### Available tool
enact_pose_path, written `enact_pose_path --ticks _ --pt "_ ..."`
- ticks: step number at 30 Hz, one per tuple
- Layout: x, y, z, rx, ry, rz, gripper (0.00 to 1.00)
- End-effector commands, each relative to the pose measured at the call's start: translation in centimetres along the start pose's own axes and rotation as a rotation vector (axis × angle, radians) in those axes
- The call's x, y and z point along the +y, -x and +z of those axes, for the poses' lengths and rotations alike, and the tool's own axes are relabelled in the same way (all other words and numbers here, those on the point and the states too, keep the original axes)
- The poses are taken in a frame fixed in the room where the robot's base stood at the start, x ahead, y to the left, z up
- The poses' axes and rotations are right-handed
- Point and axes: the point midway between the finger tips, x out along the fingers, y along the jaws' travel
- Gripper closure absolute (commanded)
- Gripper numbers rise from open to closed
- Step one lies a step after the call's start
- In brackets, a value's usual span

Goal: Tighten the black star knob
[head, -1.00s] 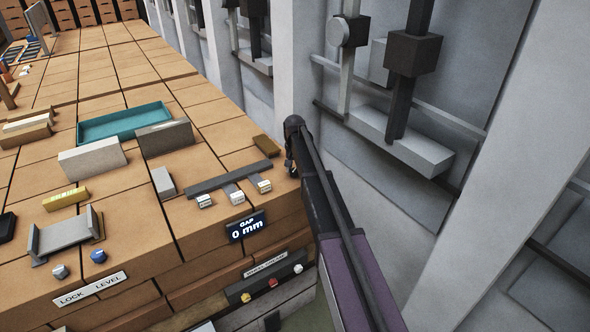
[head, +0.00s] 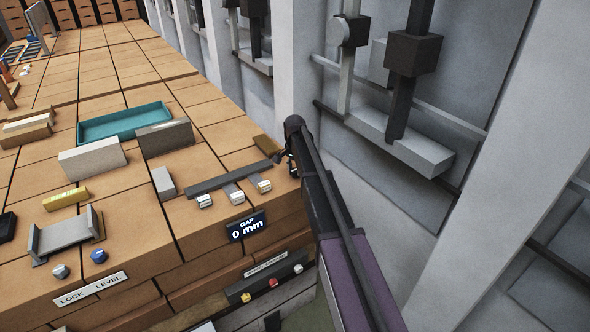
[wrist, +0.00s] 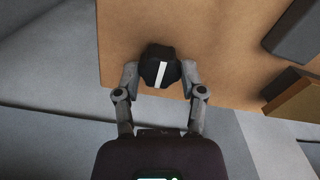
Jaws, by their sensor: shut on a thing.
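The black star knob (wrist: 152,63) has a white stripe across its top and shows in the wrist view at the edge of the brown brick surface. My gripper (wrist: 162,80) has one finger on each side of the knob and is shut on it. The stripe stands nearly upright in the picture, leaning slightly right. In the head view my gripper (head: 289,160) is at the right edge of the brick bench, and the knob cannot be made out there behind my arm.
A grey bar with several small labelled blocks (head: 235,178) lies left of my gripper. A teal tray (head: 124,122) and grey blocks stand farther left. Grey wall fixtures (head: 412,55) rise at the right.

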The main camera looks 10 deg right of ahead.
Motion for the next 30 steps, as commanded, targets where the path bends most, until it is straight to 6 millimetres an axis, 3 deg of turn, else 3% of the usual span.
enact_pose_path --ticks 6,7,9,10,30 --pt "-0.18 0.04 -0.23 0.005 0.000 -0.004 0.95" --pt "-0.18 0.04 -0.24 0.005 0.000 -0.004 0.39" --pt "-0.17 0.03 -0.23 0.004 0.001 -0.004 0.18" --pt "-0.16 0.03 -0.21 0.004 0.001 -0.003 0.13" --pt "0.00 0.00 -0.06 0.001 0.043 0.000 0.13"
